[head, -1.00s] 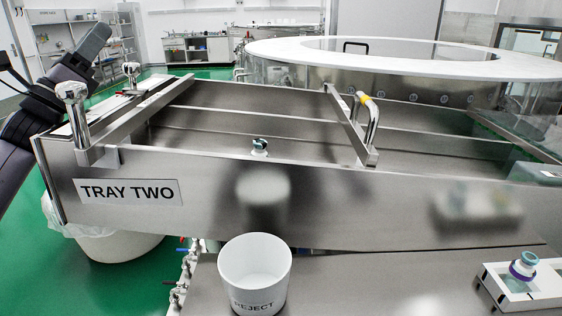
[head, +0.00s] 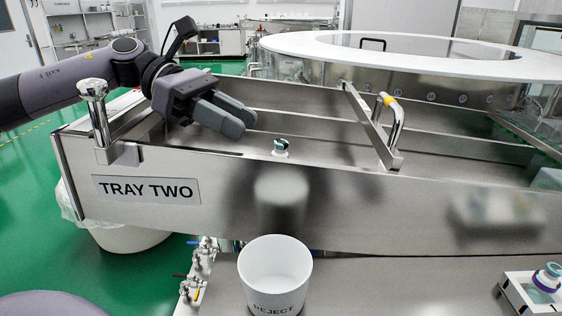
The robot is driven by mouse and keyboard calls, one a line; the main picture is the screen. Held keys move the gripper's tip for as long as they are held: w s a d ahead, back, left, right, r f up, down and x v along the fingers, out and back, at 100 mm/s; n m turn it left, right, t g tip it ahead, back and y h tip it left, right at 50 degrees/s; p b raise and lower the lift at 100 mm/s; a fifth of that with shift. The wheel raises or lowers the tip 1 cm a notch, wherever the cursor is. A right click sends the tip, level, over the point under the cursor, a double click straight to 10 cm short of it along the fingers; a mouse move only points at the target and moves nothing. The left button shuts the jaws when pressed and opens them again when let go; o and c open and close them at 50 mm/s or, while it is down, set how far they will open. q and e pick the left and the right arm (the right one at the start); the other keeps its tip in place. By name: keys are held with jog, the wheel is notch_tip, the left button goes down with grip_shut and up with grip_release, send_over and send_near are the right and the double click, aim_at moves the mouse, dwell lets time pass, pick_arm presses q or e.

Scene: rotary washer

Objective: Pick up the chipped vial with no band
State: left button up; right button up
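A vial with a teal cap (head: 281,146) shows just above the front wall of the tray marked TRAY TWO (head: 240,185). Its lower body is hidden behind that wall, so I cannot tell whether it is chipped or banded. My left gripper (head: 238,120) hangs over the tray's left part, up and left of this vial and apart from it. Its two fingers show a gap with nothing between them. My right gripper is not in view.
A white REJECT bucket (head: 275,275) stands in front of the tray. A clamp post (head: 98,118) rises at the tray's left corner. A bar with a curved handle (head: 396,130) crosses the tray right of the vial. A large white-rimmed ring (head: 300,43) stands behind.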

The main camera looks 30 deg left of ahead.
aim_at(276, 141)
pick_arm(q)
jog(key=shift+p+x, duration=0.65)
jog(key=shift+x, duration=2.55)
jog(key=shift+d+r, duration=0.1)
jog(key=shift+r, duration=0.1)
grip_shut()
